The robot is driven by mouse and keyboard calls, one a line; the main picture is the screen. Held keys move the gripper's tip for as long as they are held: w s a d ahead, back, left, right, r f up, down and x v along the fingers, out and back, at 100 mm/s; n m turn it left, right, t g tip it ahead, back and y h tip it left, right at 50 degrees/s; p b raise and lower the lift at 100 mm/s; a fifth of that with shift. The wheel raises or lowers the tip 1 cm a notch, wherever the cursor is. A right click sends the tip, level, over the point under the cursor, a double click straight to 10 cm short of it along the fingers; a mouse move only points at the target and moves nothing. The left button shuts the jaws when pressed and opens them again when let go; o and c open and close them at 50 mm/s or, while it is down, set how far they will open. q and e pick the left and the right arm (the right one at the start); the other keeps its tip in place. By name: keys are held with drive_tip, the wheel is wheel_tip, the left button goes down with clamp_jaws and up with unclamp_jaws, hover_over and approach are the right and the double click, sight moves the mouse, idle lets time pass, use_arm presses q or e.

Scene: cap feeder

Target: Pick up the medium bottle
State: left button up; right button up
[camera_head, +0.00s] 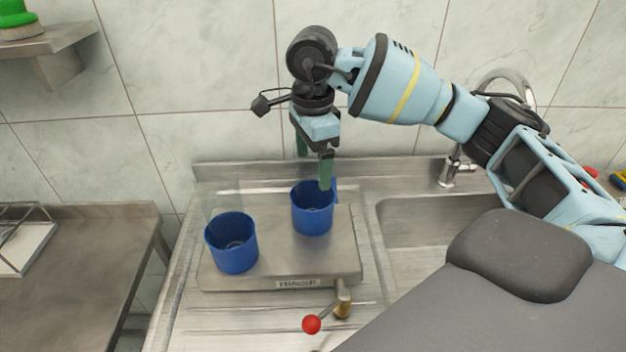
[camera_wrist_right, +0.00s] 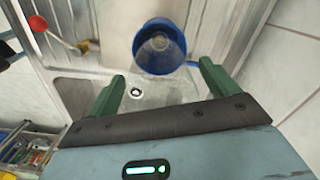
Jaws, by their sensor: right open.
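I cannot clearly make out a medium bottle. Two blue cups stand on a metal plate (camera_head: 225,278): the left cup (camera_head: 231,243) and the right cup (camera_head: 312,208). A faint clear shape (camera_head: 222,194) rises above the left cup; I cannot tell whether it is a bottle. My right gripper (camera_head: 314,165) is open, its green fingers pointing down just above the right cup. In the right wrist view, a blue cup (camera_wrist_right: 159,46) lies beyond the fingertips, with a pale see-through shape (camera_wrist_right: 172,92) between the fingers. My left gripper is out of view.
A lever with a red knob (camera_head: 311,324) stands in front of the plate. A sink basin (camera_head: 412,222) with a tap (camera_head: 455,170) is to the right. A tiled wall (camera_head: 215,90) is close behind. A bench (camera_head: 80,265) stands at the left.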

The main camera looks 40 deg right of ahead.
drive_tip(key=c, duration=1.4)
wheel_tip(320, 180, up, 10)
drive_tip(key=shift+r, duration=0.1)
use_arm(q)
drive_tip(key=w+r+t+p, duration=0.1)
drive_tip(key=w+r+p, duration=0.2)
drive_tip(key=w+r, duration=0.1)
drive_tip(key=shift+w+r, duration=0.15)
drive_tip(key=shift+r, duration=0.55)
use_arm(e)
drive_tip(key=shift+r, duration=6.9)
